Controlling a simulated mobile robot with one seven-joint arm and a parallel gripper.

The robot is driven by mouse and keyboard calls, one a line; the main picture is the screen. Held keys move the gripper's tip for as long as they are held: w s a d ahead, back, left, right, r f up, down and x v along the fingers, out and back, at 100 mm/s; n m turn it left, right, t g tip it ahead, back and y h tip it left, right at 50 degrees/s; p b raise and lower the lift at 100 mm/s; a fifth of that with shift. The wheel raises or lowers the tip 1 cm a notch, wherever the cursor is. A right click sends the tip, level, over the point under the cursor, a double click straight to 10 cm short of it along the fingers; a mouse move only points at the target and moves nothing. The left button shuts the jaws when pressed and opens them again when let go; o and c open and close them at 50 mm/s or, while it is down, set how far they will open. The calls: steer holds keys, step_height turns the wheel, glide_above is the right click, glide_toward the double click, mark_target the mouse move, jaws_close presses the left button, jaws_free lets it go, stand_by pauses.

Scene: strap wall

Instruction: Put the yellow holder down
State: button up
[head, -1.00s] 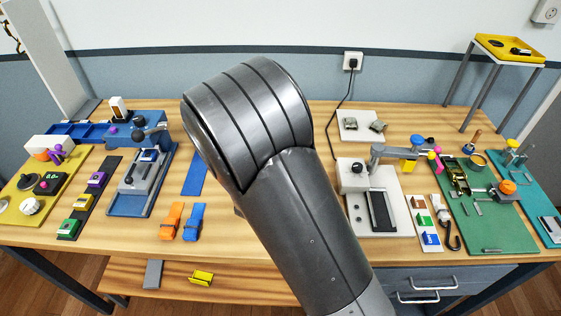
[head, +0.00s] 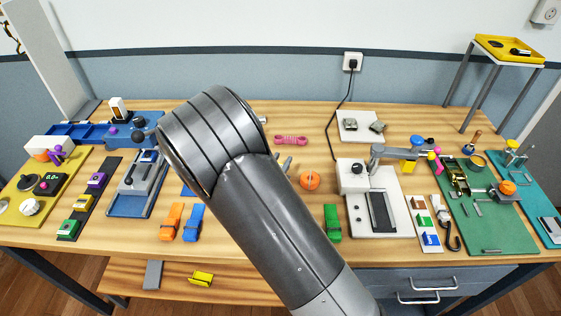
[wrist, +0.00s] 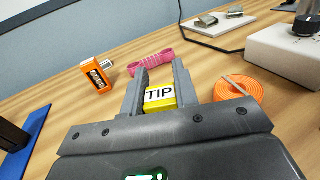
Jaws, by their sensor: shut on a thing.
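The yellow holder (wrist: 160,105), with a white face marked TIP, sits between the fingers of my gripper (wrist: 159,80) in the wrist view. My gripper is shut on it. The wooden tabletop lies beyond the fingers. I cannot tell whether the holder's underside touches the table. In the head view my arm covers the holder and most of my gripper. Another yellow piece (head: 201,279) lies on the lower shelf in the head view.
A pink strap (wrist: 150,61) lies just beyond the fingers. An orange strap coil (wrist: 238,89) is to the right and an orange box-like piece (wrist: 97,76) to the left. A white machine (wrist: 290,46) stands at right. Bare wood lies between them.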

steer(key=o, duration=1)
steer(key=shift+o, duration=0.2)
steer(key=v, duration=1.2)
steer(key=s+d+r+m+g+h, duration=0.1)
steer(key=s+d+r+m+g, duration=0.15)
steer(key=d+m+g, duration=0.35)
steer(key=s+d+r+m+g+h, duration=0.1)
steer(key=s+d+r+m+g, duration=0.2)
steer(key=d+m, duration=0.4)
steer(key=s+d+r+m+g+h, duration=0.1)
steer(key=s+d+r+m+g, duration=0.1)
steer(key=d+r+m+g, duration=0.45)
steer(key=s+d+r+m+t+y, duration=0.2)
steer(key=s+r+m+t+y, duration=0.2)
steer(key=s+r+m+y, duration=0.4)
steer(key=shift+s+m+y, duration=0.55)
steer(key=shift+m+y, duration=0.35)
steer(key=shift+m, duration=1.05)
steer(key=shift+t, duration=0.25)
